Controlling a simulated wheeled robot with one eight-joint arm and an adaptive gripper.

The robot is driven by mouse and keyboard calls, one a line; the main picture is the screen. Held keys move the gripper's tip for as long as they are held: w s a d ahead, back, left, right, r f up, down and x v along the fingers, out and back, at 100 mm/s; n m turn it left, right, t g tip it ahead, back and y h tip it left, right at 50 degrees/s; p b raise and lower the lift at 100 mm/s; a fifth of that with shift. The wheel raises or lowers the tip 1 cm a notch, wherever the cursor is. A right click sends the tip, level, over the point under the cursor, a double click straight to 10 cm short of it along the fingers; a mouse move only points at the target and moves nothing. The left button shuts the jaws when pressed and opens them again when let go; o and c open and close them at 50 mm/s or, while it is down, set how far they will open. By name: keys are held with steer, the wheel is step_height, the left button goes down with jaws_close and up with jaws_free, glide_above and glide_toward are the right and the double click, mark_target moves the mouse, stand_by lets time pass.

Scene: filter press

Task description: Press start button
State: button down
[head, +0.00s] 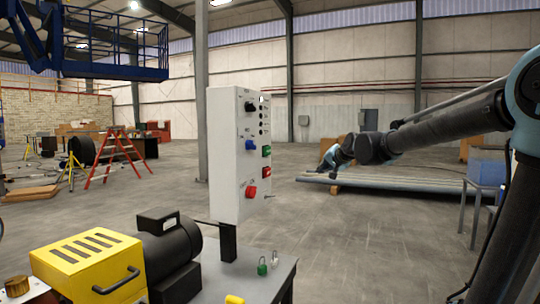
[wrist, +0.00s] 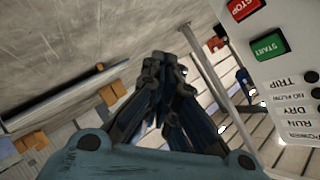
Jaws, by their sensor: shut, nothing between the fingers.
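The green START button (head: 266,151) is on the narrow right face of the white control box (head: 228,150), just above the red STOP button (head: 265,172). In the wrist view the box is upside down at the upper right, with the START button (wrist: 269,47) and the STOP button (wrist: 243,8) both readable. My gripper (head: 322,168) is to the right of the box in the head view, apart from it. In the wrist view my gripper (wrist: 166,62) is shut and empty, its fingertips left of the START button and not touching it.
A yellow and black motor unit (head: 95,262) and small padlocks (head: 262,267) are below. Grey sheets (head: 400,184) lie behind my gripper. Open floor lies right of the box.

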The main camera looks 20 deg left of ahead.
mark_target(267, 151)
steer(key=w+a+r+y, duration=0.1)
steer(key=w+a+r, duration=0.1)
steer(key=a, duration=0.3)
steer(key=w+a+r+m+t+y, duration=0.1)
steer(key=w+a+r, duration=0.1)
steer(key=a+r, duration=0.2)
steer(key=a, duration=0.2)
steer(key=shift+w+a, duration=0.25)
steer(key=shift+a, duration=0.05)
steer(key=a, duration=0.8)
steer(key=shift+w+a, duration=0.35)
steer(key=shift+w, duration=0.05)
steer(key=shift+a, duration=0.15)
stand_by(0.7)
steer(key=shift+s+a, duration=0.15)
steer(key=shift+a, duration=0.2)
